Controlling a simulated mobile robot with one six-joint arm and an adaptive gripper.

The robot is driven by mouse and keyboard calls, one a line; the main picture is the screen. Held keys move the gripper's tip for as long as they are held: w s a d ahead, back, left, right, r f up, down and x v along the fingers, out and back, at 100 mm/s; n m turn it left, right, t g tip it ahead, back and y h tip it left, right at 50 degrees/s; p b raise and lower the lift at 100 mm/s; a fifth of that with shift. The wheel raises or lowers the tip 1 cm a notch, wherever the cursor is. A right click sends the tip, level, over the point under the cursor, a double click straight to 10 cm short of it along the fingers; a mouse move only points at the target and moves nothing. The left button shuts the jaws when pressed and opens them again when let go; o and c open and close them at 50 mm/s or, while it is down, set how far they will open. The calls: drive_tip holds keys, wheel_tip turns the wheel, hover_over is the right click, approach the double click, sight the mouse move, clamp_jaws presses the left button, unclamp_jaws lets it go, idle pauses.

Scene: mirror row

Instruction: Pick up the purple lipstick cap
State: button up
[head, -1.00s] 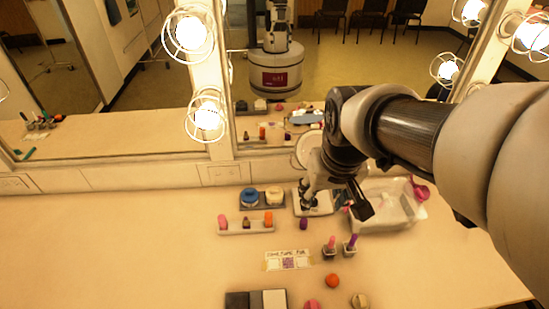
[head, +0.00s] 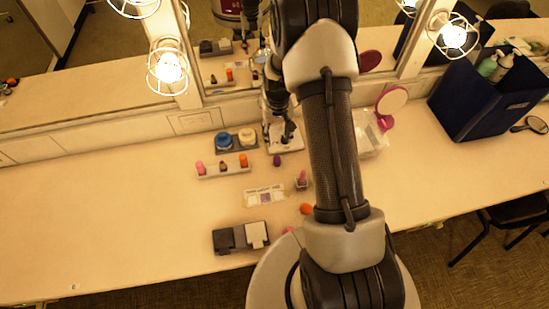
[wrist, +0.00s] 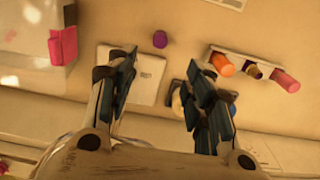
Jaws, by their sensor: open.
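The small purple lipstick cap (head: 277,160) stands on the counter, in front of a white square tray (head: 291,146). In the wrist view the cap (wrist: 160,39) shows beyond the tips of my gripper, between the lines of its two fingers. My gripper (head: 279,132) is over the white tray, behind the cap. In the wrist view my gripper (wrist: 163,70) has its fingers wide apart, with nothing between them, and the cap is clear of both.
A white holder (head: 236,171) with pink, dark and orange caps stands left of the cap. Blue and cream jars (head: 237,140) sit behind it. A clear bin (head: 372,140) is partly hidden by my arm. A navy crate (head: 485,95) stands far right.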

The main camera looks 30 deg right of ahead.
sight(277, 158)
wheel_tip(277, 158, down, 16)
drive_tip(key=b, duration=0.2)
drive_tip(key=shift+r+b, duration=0.2)
drive_tip(key=shift+b, duration=0.15)
drive_tip(key=shift+c, duration=0.5)
drive_tip(key=c, duration=0.7)
drive_tip(key=shift+r, duration=0.1)
